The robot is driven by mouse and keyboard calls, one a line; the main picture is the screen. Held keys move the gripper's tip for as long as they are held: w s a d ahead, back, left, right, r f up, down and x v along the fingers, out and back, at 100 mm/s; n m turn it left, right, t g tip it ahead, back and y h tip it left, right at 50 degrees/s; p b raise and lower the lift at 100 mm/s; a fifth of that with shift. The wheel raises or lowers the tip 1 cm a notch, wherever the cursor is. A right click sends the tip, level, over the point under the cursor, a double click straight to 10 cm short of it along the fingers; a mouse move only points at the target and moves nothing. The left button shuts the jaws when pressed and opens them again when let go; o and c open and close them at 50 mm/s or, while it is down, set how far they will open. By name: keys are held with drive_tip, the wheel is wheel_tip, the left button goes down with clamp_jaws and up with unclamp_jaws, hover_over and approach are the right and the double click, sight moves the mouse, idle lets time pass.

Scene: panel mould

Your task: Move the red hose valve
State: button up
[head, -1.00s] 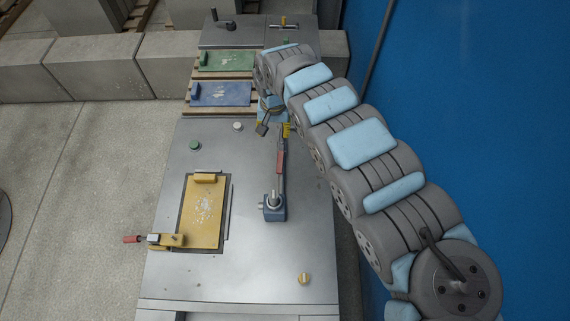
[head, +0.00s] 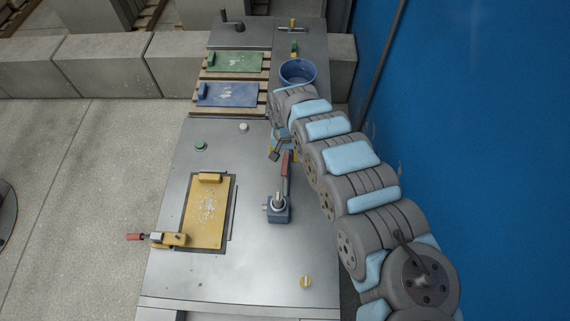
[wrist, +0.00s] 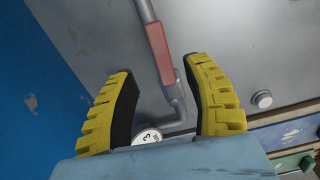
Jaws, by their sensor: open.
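The hose valve has a red-gripped lever (head: 286,166) on a grey rod, rising from a blue-grey base (head: 278,212) on the metal table. In the wrist view the red grip (wrist: 158,52) lies between my open fingers, nearer their tips, with the rod bending below it. My gripper (wrist: 156,70) has yellow ribbed fingers with dark inner pads, spread apart with space on both sides of the grip. I cannot tell whether they are level with it. In the head view my gripper (head: 282,147) is at the far end of the lever, partly hidden by my arm.
A yellow panel (head: 205,222) with a red-handled clamp (head: 165,239) lies left of the valve. Green (head: 237,62) and blue (head: 228,94) panels lie on slats behind. A blue tub (head: 298,72) stands at the back right. A blue wall (head: 480,120) borders the right side.

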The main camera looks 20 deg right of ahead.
sight(285, 165)
drive_tip(key=f, duration=0.5)
drive_tip(key=shift+a, duration=0.2)
drive_tip(key=shift+d+f, duration=0.15)
drive_tip(key=shift+f, duration=0.6)
clamp_jaws()
